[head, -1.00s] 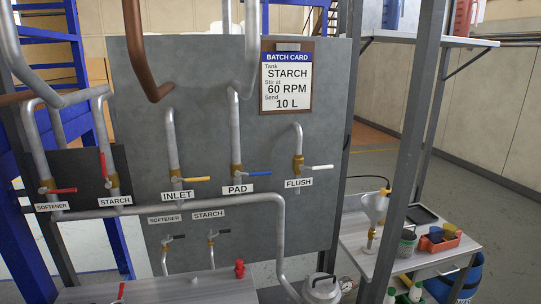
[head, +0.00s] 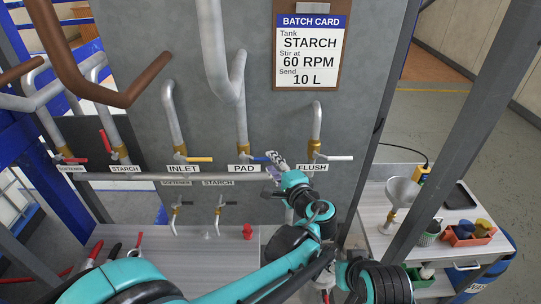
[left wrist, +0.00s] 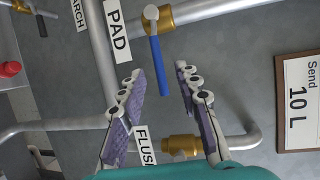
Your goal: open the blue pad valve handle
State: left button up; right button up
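The blue PAD valve handle (head: 259,158) sticks out to the right of its vertical pipe, crosswise to it, above the PAD label (head: 244,168). In the left wrist view the blue handle (left wrist: 160,65) hangs from its silver hub beside the brass valve body (left wrist: 172,15). My left gripper (head: 275,168) is at the right end of the handle in the head view. In the wrist view its two fingers (left wrist: 157,80) are spread, with the handle's free end in line with the gap between them. I see no contact.
The white FLUSH handle (head: 336,157) is just right of my left gripper, and the yellow INLET handle (head: 200,159) is to the left. A pipe (head: 140,177) runs across the panel below. A batch card (head: 310,45) hangs above. A side table (head: 375,205) stands at the right.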

aim_at(260, 158)
pick_arm(q)
jog(key=x, duration=0.3)
jog(key=shift+d+f, duration=0.1)
jog(key=shift+d, duration=0.15)
jog(key=shift+w+a, duration=0.1)
jog(key=shift+w, duration=0.25)
jog(key=shift+a, duration=0.15)
grip_shut()
